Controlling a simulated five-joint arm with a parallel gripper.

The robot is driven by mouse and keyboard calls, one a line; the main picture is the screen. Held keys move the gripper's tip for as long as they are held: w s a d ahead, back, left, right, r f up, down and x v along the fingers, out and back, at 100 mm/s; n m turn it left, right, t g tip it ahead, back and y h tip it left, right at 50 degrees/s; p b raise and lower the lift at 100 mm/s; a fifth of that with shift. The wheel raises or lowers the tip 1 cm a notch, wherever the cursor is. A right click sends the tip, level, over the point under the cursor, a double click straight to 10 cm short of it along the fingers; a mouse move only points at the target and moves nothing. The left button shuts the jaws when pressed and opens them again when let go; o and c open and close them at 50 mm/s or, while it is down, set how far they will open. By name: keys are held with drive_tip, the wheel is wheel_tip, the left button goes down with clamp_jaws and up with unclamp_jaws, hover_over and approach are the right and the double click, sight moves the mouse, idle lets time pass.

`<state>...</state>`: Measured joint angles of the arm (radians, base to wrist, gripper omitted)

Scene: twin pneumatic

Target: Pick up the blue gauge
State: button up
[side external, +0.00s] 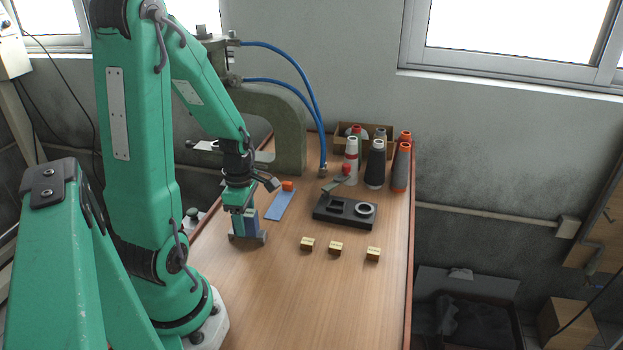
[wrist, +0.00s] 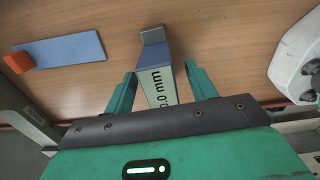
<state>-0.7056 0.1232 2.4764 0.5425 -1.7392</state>
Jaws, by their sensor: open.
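The blue gauge (wrist: 158,72) is a block with a blue end face and a pale side marked in "mm"; part of the number is cut off. A grey foot (wrist: 152,36) shows at its far end. In the side view the gauge (side external: 251,222) stands upright on the wooden table, with grey at its base. My gripper (wrist: 160,74) is open, with one finger on each side of the gauge and visible gaps between. In the side view my gripper (side external: 241,228) is low over the table, partly hiding the gauge.
A flat blue strip (side external: 279,206) with an orange block (side external: 288,186) lies behind the gauge. A black fixture (side external: 345,210), several brass blocks (side external: 335,248) and thread cones (side external: 376,164) are to the right. A grey C-frame press (side external: 290,130) stands behind. The front table is clear.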

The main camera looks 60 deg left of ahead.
drive_tip(key=shift+f, duration=0.6)
clamp_jaws()
